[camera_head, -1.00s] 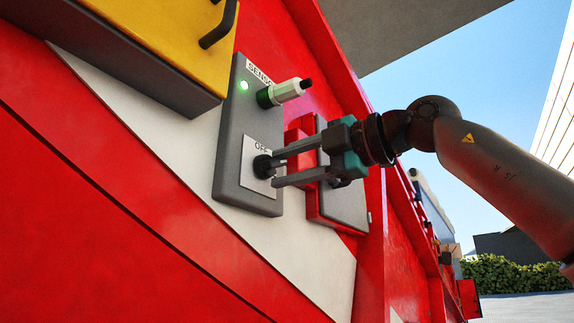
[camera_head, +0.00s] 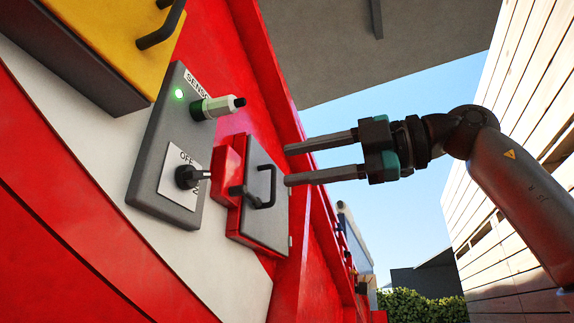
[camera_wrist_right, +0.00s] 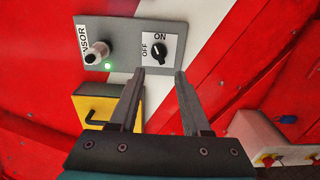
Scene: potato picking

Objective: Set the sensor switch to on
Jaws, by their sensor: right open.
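The grey sensor panel (camera_head: 150,165) is fixed to the red wall at the left. Its black rotary switch (camera_head: 188,177) stands out from a white label with OFF above it and a partly covered ON below. In the right wrist view the switch (camera_wrist_right: 157,50) shows beyond the fingertips, with OFF to its left and ON above it. I cannot tell surely which label it points to. A green light (camera_head: 178,93) is lit on the panel. My right gripper (camera_head: 286,166) is open and empty, clear of the switch and to its right. My left gripper is out of view.
A white and green sensor plug (camera_head: 218,106) sticks out above the switch. A red and grey box with a black handle (camera_head: 266,190) is mounted right of the panel. A yellow box (camera_head: 115,40) with a handle hangs at the upper left.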

